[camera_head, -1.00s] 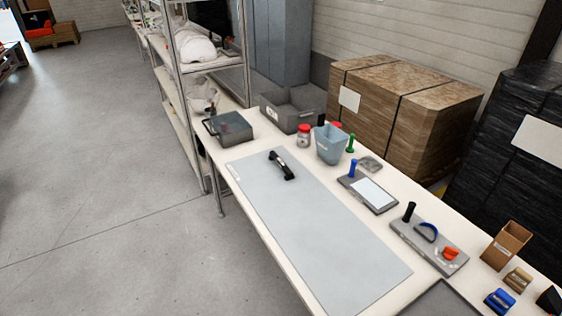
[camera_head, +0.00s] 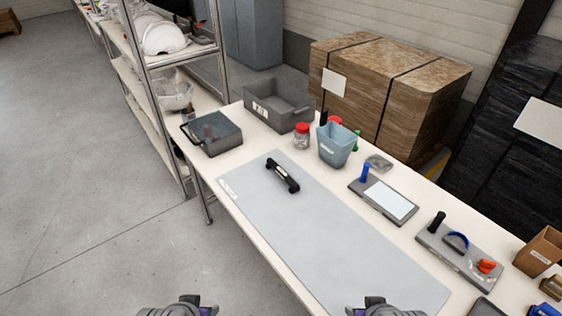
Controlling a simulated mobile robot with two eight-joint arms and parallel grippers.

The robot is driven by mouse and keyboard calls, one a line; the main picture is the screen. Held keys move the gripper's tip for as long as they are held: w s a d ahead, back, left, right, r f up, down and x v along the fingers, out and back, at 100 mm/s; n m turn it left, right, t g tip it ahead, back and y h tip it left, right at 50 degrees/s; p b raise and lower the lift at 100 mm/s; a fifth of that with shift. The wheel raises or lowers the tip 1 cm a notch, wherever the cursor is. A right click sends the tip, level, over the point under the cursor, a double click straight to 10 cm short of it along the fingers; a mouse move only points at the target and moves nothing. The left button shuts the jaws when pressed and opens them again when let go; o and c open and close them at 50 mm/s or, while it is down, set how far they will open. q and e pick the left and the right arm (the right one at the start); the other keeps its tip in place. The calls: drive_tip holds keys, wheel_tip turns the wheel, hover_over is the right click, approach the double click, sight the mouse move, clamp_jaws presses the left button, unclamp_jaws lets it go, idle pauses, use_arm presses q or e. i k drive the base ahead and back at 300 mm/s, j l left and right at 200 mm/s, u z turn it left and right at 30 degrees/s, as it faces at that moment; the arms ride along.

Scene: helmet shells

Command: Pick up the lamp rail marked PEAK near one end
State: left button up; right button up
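A black bar-shaped piece (camera_head: 283,176) with a small pale label lies on the grey mat (camera_head: 330,240) on the table. It looks like the lamp rail, but its lettering is too small to read. My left gripper (camera_head: 182,308) shows only in part at the bottom edge, in front of the table. My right gripper (camera_head: 384,308) also shows only in part at the bottom edge, over the near part of the mat. Both are well apart from the black piece. Their fingertips are not clear enough to tell open from shut.
Behind the mat stand a grey bin (camera_head: 278,108), a dark tray (camera_head: 212,136), a red-lidded jar (camera_head: 302,138) and a blue-grey bucket (camera_head: 336,146). A clipboard-like board (camera_head: 384,201) and a tool board (camera_head: 458,254) lie to the right. The rest of the mat is clear.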

sight(295, 187)
drive_tip(key=i+j+z, duration=0.1)
drive_tip(key=i+j, duration=0.15)
drive_tip(key=i+j+z, duration=0.15)
drive_tip(key=i+j, duration=0.15)
drive_tip(key=i+j+z, duration=0.1)
drive_tip(key=j, duration=0.35)
drive_tip(key=i+j+z, duration=0.1)
drive_tip(key=i+j, duration=0.25)
drive_tip(key=i+j+z, duration=0.15)
drive_tip(key=j, duration=0.3)
drive_tip(key=i, duration=0.05)
